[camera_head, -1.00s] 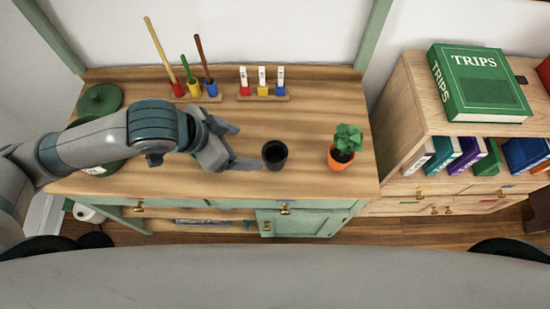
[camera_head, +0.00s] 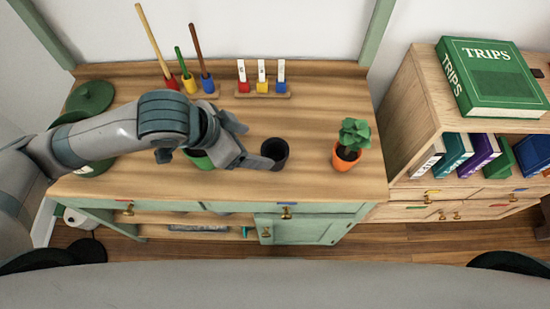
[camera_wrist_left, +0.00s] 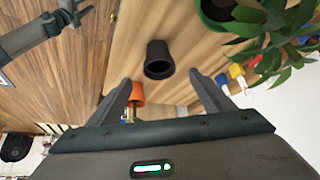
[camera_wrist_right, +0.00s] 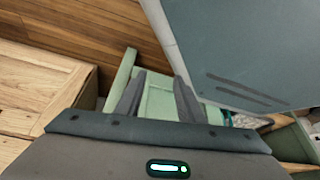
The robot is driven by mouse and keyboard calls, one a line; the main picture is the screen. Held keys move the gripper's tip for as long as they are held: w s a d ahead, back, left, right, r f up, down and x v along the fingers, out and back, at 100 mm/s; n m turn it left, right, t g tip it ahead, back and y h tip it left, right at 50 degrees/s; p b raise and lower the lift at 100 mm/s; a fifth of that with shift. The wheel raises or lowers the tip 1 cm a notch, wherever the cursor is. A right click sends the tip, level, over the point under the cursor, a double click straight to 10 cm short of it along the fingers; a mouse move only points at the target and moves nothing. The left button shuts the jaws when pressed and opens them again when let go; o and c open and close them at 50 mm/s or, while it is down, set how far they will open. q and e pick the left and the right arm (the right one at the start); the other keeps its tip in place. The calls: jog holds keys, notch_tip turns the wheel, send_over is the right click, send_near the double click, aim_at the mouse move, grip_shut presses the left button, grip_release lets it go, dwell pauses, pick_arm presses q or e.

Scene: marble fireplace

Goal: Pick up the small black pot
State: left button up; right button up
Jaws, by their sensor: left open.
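The small black pot (camera_head: 275,152) stands upright on the wooden tabletop, left of the orange pot with a green plant. My left gripper (camera_head: 259,145) is open just left of it, fingers pointing right toward it. In the left wrist view the black pot (camera_wrist_left: 159,60) lies in line with the gap between the left fingertips (camera_wrist_left: 161,78). Nothing is held between them, and I cannot tell whether a finger touches the pot. My right gripper shows only in its own wrist view (camera_wrist_right: 159,77), with fingers apart and empty, in front of a pale green surface.
The orange potted plant (camera_head: 346,156) is close on the right. A green pot (camera_head: 200,158) is partly hidden by my left gripper. Colored stick holders (camera_head: 194,85) and a block row (camera_head: 263,88) stand at the back. A bookshelf (camera_head: 412,95) stands right.

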aim_at(265, 150)
pick_arm(q)
jog(key=x, duration=0.5)
jog(key=shift+d, duration=0.1)
jog(key=shift+w+d+f, duration=0.2)
jog(key=shift+d+f, duration=0.05)
jog(key=shift+f, duration=0.3)
pick_arm(e)
jog(key=shift+w+a+r, duration=0.15)
jog(key=shift+w+a, duration=0.1)
jog(key=shift+w, duration=0.4)
pick_arm(q)
jog(key=shift+f, duration=0.1)
